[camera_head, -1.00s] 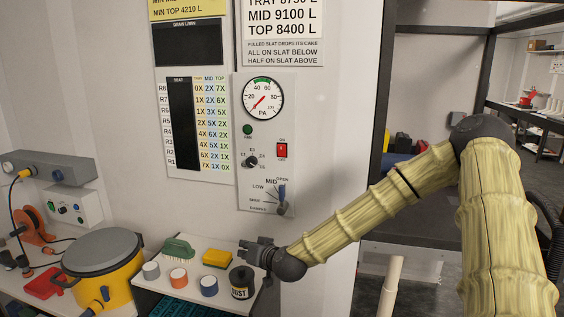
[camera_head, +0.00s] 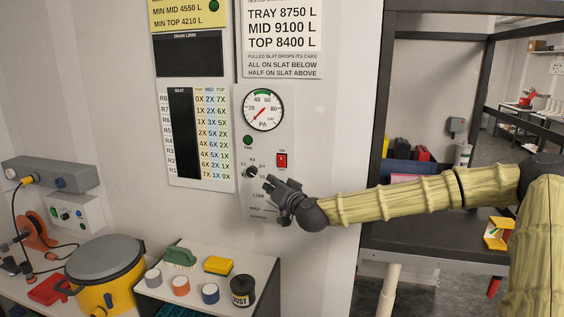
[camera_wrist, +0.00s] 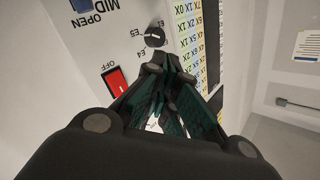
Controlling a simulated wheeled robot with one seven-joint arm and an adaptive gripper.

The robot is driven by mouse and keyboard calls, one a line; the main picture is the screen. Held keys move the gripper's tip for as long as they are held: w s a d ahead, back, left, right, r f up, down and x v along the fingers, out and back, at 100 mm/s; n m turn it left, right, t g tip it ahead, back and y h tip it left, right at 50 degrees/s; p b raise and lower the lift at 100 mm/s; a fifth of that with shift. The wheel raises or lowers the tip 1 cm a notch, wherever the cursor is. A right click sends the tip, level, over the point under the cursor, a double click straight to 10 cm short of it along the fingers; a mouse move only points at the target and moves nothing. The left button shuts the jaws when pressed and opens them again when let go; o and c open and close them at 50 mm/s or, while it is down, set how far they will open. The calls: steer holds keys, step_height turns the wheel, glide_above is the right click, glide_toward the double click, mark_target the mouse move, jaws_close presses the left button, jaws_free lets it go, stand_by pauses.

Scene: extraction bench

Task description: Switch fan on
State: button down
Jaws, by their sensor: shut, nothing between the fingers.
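A fan control panel with a round PA gauge (camera_head: 263,110) is on the white wall. Its red rocker switch (camera_head: 282,160), between ON and OFF labels, also shows in the wrist view (camera_wrist: 116,84). A black rotary knob (camera_head: 252,172) sits to the left of the switch. It also shows in the wrist view (camera_wrist: 155,37). A small green lamp (camera_head: 248,140) is above the knob. My gripper (camera_head: 268,183) is shut and empty, in front of the panel below the switch and knob. It hides the lower selector lever. I cannot tell whether the fingertips touch the panel.
Below is a shelf with a green brush (camera_head: 179,257), a yellow sponge (camera_head: 217,265), several small jars and a black DUST pot (camera_head: 242,287). A yellow drum (camera_head: 104,270) stands left. A black-framed bench (camera_head: 430,215) is at right.

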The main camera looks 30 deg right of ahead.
mark_target(282, 161)
steer(key=shift+d, duration=0.1)
steer(key=shift+w+d+r+b, duration=0.2)
steer(key=shift+w+d, duration=0.75)
steer(key=shift+d, duration=0.1)
steer(key=shift+w+d+r+b, duration=0.15)
steer(key=shift+w+d+r, duration=0.1)
steer(key=shift+w+d, duration=0.8)
steer(key=shift+w+d+r+b, duration=0.2)
steer(key=shift+w+d, duration=0.65)
steer(key=shift+d, duration=0.25)
